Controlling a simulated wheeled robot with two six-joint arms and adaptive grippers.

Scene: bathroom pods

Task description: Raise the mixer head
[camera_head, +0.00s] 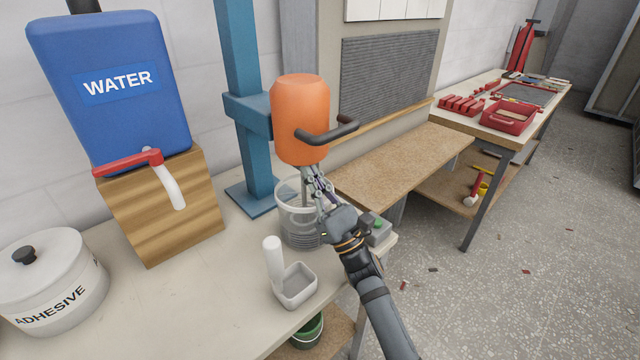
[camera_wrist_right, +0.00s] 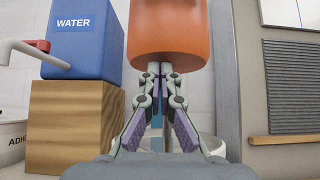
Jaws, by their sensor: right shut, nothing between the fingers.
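The mixer head (camera_head: 300,105) is an orange rounded body with a dark handle (camera_head: 328,133), carried on a blue stand (camera_head: 243,90). Its shaft runs down into a clear bucket (camera_head: 292,222) on the bench. My right gripper (camera_head: 310,172) is shut and empty, with its fingertips just under the orange body, in front of the shaft and above the bucket. In the right wrist view the orange head (camera_wrist_right: 168,30) fills the top middle, directly above the fingertips (camera_wrist_right: 167,68). I cannot tell whether the tips touch it. My left gripper is not in view.
A blue water tank (camera_head: 110,80) with a red-handled tap stands on a wooden block (camera_head: 165,210) at left. A white adhesive pot (camera_head: 50,285) and a small grey scoop (camera_head: 295,285) are on the bench (camera_head: 190,290). A control box with a green button (camera_head: 378,225) sits beside my right wrist.

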